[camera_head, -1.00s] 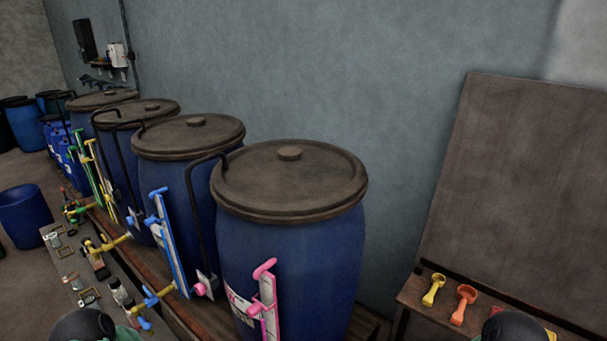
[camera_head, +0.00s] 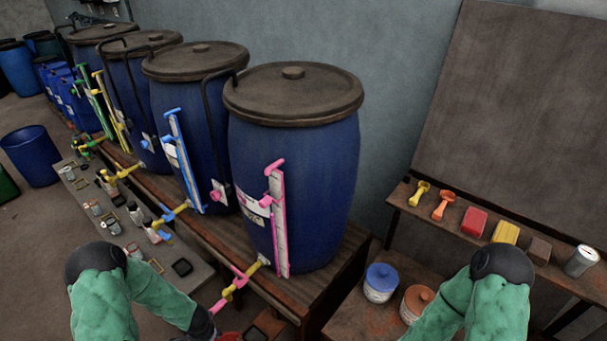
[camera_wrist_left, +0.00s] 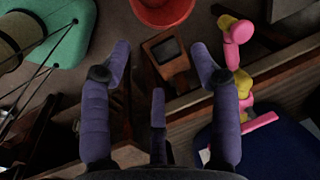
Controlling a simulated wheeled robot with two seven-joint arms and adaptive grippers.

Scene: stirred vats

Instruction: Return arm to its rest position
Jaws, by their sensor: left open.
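My left arm (camera_head: 97,285), green with a black joint, comes in at the bottom left of the head view. Its far end runs to the bottom edge, near the pink vat's tap. A small wooden block with a dark square top (camera_wrist_left: 166,52) lies beyond the fingertips. My right arm (camera_head: 485,300) is bent at the bottom right of the head view. Its gripper is outside the frame.
Blue vats (camera_head: 290,190) with brown lids stand in a row on a wooden bench. A pink and yellow tap (camera_head: 238,285) juts from the nearest one. A red bucket (camera_wrist_left: 162,8) is near my left fingers. A shelf at right holds scoops (camera_head: 442,205) and blocks.

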